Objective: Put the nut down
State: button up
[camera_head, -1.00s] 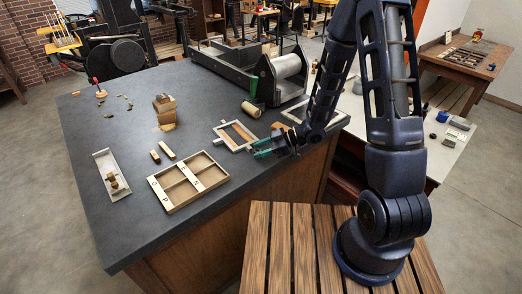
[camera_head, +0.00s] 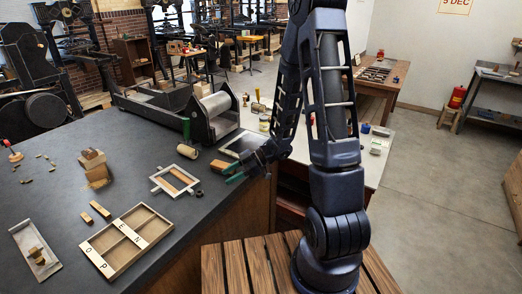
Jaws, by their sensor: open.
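A small dark piece, which looks like the nut (camera_head: 199,192), rests on the dark tabletop (camera_head: 115,150), just right of a pale frame. It is too small to make out its shape. My gripper (camera_head: 236,173) has green fingertips and is open near the table's right edge. It is to the right of the dark piece and apart from it in the picture. I see nothing held between the fingers.
The pale frame (camera_head: 158,186) with wooden strips lies beside the dark piece. A lettered compartment tray (camera_head: 125,240) is at the front, with a roller press (camera_head: 215,110) behind. A tan cylinder (camera_head: 187,151) lies nearby. A light table (camera_head: 383,150) stands to the right.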

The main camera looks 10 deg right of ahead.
jog(key=shift+w+d+r, duration=0.1)
jog(key=shift+w, duration=0.3)
jog(key=w+d+r+t+h, duration=0.1)
jog(key=w, duration=0.1)
jog(key=w+d+m+t, duration=0.1)
jog(key=w+t, duration=0.1)
jog(key=w+d+r+t+h, duration=0.1)
jog(key=w, duration=0.1)
jog(key=shift+w+r+m+t+h, duration=0.1)
jog(key=shift+r+m+t+h, duration=0.2)
jog(key=shift+m+t, duration=0.1)
jog(key=w+d+r+m+t+h, duration=0.4)
jog(key=w+d+r+t+h, duration=0.15)
jog(key=d+r, duration=0.2)
jog(key=s+d+r+m+h, duration=0.4)
jog(key=d+r+m+h, duration=0.25)
jog(key=d+r, duration=0.35)
jog(key=s+d+r+m+g, duration=0.1)
jog(key=s+r+m+g, duration=0.1)
jog(key=s, duration=0.8)
jog(key=s+d+r+m+g+y, duration=0.1)
jog(key=s+m, duration=0.4)
jog(key=s, duration=0.5)
notch_tip(320, 180, up, 2)
jog(key=shift+s+g, duration=0.35)
jog(key=shift+g, duration=0.2)
